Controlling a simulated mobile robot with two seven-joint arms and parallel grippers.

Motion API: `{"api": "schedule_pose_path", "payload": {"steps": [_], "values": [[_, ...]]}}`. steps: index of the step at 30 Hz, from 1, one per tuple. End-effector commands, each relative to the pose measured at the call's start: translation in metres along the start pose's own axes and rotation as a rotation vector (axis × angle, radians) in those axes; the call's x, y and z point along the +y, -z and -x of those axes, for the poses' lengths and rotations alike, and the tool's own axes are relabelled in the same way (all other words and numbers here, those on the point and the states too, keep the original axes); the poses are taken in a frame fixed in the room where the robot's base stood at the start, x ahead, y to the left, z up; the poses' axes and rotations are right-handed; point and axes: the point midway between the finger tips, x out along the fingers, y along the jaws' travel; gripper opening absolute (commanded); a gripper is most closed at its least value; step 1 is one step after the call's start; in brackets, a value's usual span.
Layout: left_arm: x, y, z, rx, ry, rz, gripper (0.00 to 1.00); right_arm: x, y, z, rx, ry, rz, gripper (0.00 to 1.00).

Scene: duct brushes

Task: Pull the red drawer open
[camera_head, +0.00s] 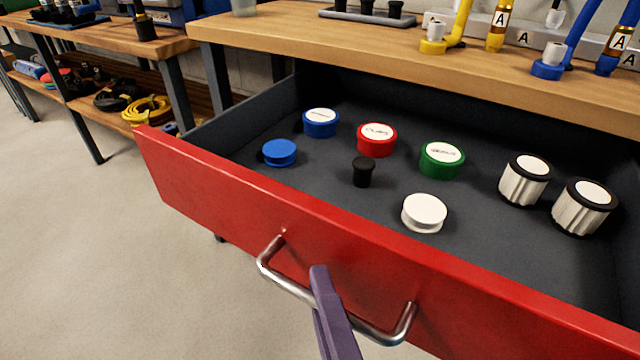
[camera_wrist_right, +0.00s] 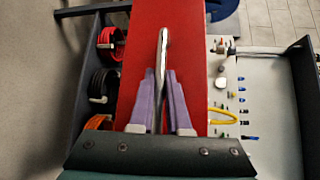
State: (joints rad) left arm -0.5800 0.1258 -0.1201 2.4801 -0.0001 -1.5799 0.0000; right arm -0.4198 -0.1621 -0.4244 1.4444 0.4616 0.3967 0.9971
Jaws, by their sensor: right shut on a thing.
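The red drawer (camera_head: 215,200) stands pulled out from under the wooden bench top, with its dark inside showing. Its curved metal handle (camera_head: 272,277) is on the front face. My right gripper (camera_head: 322,285) is at the middle of the handle, its purple fingers shut on the bar. In the right wrist view, the two fingers (camera_wrist_right: 160,88) lie on either side of the handle (camera_wrist_right: 163,45), in front of the red drawer face (camera_wrist_right: 196,40). My left gripper is in neither view.
The bench top (camera_head: 330,40) overhangs the drawer's back. Open floor (camera_head: 90,260) lies at the left.

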Motion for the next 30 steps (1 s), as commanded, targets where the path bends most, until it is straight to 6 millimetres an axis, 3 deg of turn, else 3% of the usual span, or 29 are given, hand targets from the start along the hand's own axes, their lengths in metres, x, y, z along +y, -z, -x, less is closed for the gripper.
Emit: {"api": "schedule_pose_path", "payload": {"steps": [3,4,12,22,30], "values": [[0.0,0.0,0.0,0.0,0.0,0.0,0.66,-0.001,0.0,0.0,0.0,0.003,0.0,0.0],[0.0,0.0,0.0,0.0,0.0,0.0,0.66,-0.001,0.0,0.0,0.0,0.003,0.0,0.16],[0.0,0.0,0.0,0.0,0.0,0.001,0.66,0.0,0.0,0.0,0.0,0.001,0.0,0.44],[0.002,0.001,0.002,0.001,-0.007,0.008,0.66,0.0,0.0,0.007,-0.001,-0.002,0.001,0.44],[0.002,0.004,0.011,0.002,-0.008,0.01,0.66,-0.001,0.0,0.059,-0.002,-0.005,0.0,0.44]]}}
